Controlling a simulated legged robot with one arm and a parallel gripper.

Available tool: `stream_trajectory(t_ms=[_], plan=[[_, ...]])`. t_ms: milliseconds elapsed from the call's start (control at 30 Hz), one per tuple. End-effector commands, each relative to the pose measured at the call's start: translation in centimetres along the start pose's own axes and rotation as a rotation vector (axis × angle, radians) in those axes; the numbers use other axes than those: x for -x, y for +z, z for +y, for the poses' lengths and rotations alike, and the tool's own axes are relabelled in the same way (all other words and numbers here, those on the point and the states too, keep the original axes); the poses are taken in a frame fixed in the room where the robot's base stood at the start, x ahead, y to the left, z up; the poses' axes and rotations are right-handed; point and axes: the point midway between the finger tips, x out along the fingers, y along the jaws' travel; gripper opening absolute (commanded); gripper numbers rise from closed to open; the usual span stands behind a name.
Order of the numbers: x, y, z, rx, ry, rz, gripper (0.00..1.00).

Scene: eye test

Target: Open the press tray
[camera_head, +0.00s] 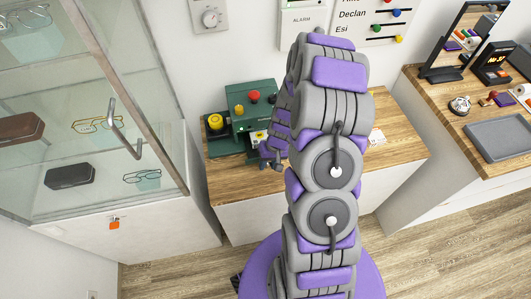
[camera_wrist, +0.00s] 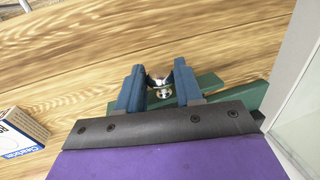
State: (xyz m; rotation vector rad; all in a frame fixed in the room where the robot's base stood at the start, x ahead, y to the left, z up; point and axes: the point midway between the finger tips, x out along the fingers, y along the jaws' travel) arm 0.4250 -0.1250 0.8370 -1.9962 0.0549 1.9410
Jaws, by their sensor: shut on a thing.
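The green press (camera_head: 238,108) stands on the wooden counter, with a red button (camera_head: 253,97) and a yellow knob (camera_head: 214,121) on it. My gripper (camera_head: 272,163) is low at the front right of the press. In the wrist view its two blue fingers (camera_wrist: 159,75) are closed around a small shiny metal knob (camera_wrist: 160,87). A green part of the press (camera_wrist: 209,82) shows behind and beside the fingers. The tray itself is mostly hidden by my gripper and arm, so I cannot tell how far out it is.
The wooden counter (camera_head: 235,187) is clear in front of the press. A white and blue box (camera_wrist: 22,135) lies on the wood in the wrist view. A glass display cabinet (camera_head: 110,130) stands close on the left. A second counter with a grey tray (camera_head: 498,139) is at right.

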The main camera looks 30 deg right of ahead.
Motion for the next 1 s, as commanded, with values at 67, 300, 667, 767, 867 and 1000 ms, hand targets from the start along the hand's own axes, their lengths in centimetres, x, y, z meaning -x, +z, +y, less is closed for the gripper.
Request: stream_trajectory(t_ms=[67,300,667,767,867,1000], plan=[[0.1,0.4,0.2,0.001,0.003,0.004,0.00],[0.0,0.6,0.1,0.001,0.002,0.004,0.00],[0.0,0.6,0.1,0.001,0.002,0.002,0.46],[0.0,0.6,0.1,0.001,0.002,0.001,0.46],[0.3,0.6,0.1,0.001,0.002,0.002,0.46],[1.8,0.5,0.1,0.001,0.002,0.004,0.46]])
